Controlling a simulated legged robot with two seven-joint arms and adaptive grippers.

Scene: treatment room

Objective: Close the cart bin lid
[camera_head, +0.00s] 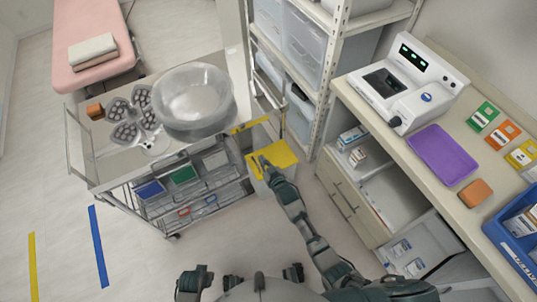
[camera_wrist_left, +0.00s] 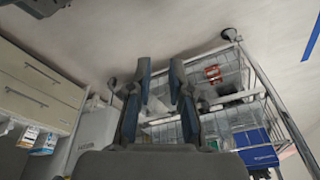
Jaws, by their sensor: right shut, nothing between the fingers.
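The cart bin is a white box with a yellow lid (camera_head: 283,153) at the right end of the metal cart. The lid looks nearly flat over the bin; I cannot tell whether it is fully seated. My right gripper (camera_head: 264,163) is shut and empty, its fingertips at the lid's upper face, apparently touching it. It hides part of the lid. In the left wrist view my left gripper (camera_wrist_left: 160,68) is open and empty, its fingers apart, with the cart's lower baskets beyond. A white bin body (camera_wrist_left: 95,128) shows left of it there.
The cart (camera_head: 115,165) carries a large clear-covered bowl (camera_head: 193,97) and several dark-dotted trays. A storage rack (camera_head: 315,75) is behind the bin. Floor to the left front is clear.

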